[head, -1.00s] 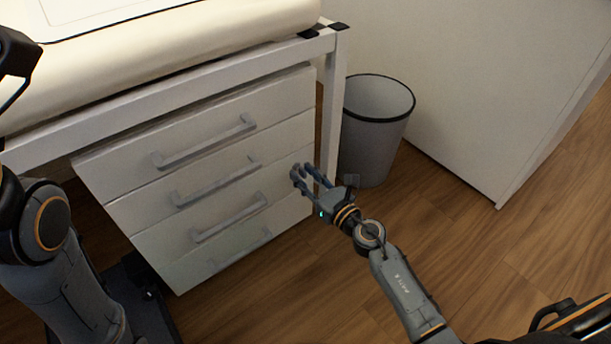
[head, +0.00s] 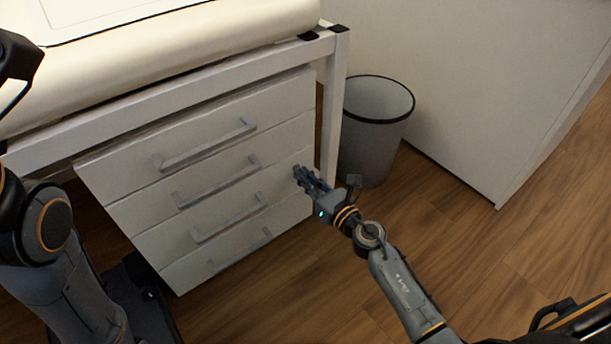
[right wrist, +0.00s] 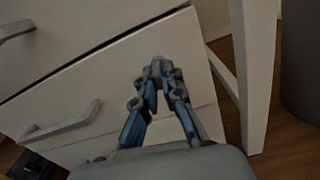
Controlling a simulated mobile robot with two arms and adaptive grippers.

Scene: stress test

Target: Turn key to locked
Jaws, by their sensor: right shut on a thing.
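My right gripper (head: 299,172) reaches in from the lower right to the right edge of the white drawer unit (head: 285,97). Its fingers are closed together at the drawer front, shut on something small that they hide. The key and its lock cannot be made out; the fingertips cover that spot. In the right wrist view the gripper (right wrist: 158,66) shows its fingertips brought together against the pale drawer front (right wrist: 95,75). My left arm shows at the left of the head view, but its gripper is outside the picture.
A table leg (head: 331,120) stands just right of the drawers, close to my right gripper. A grey waste bin (head: 372,150) stands behind it. Drawer handles (head: 215,185) stick out left of the gripper. The wooden floor (head: 490,270) at right is clear.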

